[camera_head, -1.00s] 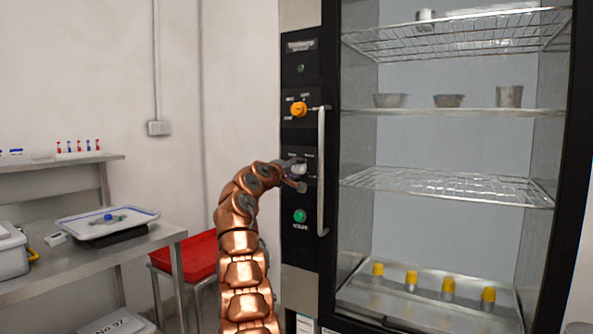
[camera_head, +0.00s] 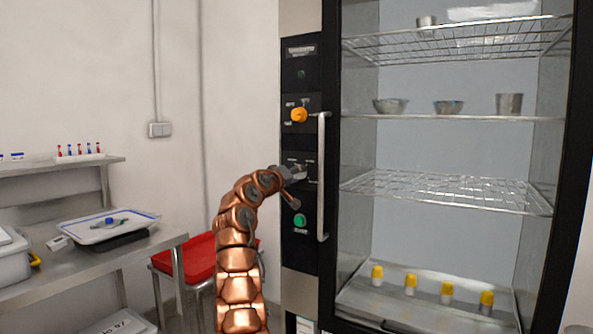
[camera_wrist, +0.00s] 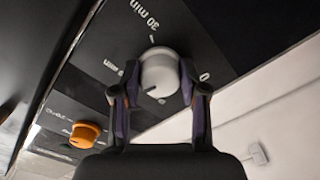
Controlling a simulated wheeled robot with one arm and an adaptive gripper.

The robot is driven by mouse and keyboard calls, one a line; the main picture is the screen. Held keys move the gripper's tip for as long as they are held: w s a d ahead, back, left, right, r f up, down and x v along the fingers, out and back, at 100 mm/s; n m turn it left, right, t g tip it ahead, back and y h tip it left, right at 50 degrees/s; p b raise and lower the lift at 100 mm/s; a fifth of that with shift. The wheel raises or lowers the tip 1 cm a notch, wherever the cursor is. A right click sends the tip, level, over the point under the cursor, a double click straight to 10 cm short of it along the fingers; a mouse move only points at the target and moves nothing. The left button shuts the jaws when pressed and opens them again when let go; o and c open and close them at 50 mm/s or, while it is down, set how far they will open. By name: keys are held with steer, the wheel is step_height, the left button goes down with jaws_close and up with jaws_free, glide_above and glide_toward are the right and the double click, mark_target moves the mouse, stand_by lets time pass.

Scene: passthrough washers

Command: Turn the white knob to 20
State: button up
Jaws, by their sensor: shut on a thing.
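The white knob (camera_wrist: 160,75) sits on a black panel in the wrist view, with a dark pointer line on its face toward the lower left. Printed marks around it read "30 min" at the upper left, "0" at the right and a partly hidden "min" at the left. My gripper (camera_wrist: 159,80) is shut on the knob, one finger on each side. In the head view my gripper (camera_head: 297,174) is at the control panel and mostly hides the knob. I cannot read its setting there.
An orange knob (camera_head: 299,115) is above and a green button (camera_head: 299,221) below on the same panel. A vertical door handle (camera_head: 322,178) stands close to the right of my gripper. A red tray (camera_head: 188,257) and a steel table (camera_head: 150,258) are to the left.

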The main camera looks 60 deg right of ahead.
steer(key=shift+m+p, duration=2.05)
steer(key=shift+m, duration=0.75)
steer(key=o, duration=1.1)
steer(key=shift+a, duration=0.1)
